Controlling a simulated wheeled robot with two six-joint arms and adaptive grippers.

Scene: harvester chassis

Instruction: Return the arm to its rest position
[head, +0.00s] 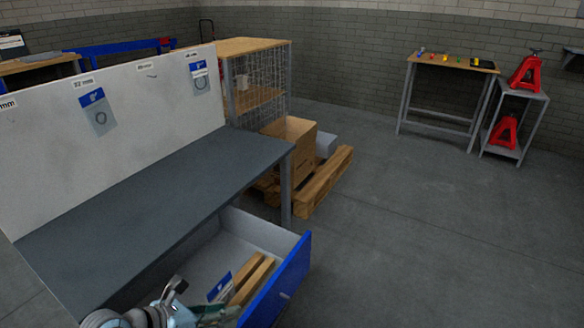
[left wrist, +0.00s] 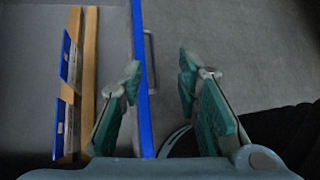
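My left gripper (head: 208,312) is at the bottom of the head view, over the open drawer (head: 243,230). In the left wrist view its two teal fingers (left wrist: 160,74) are spread apart with nothing between the pads. The drawer's blue front (head: 279,283) also shows in the left wrist view (left wrist: 142,60), running below the fingers, with its handle (left wrist: 151,62) just beyond the fingertips. I cannot tell whether a finger touches the front. My right gripper is in neither view.
Wooden strips (head: 250,281) and a blue-white packet (head: 220,287) lie in the drawer. The grey bench top (head: 160,190) is bare, with a white board (head: 120,110) behind. A carton (head: 289,140) and wooden pallet (head: 325,182) stand beyond.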

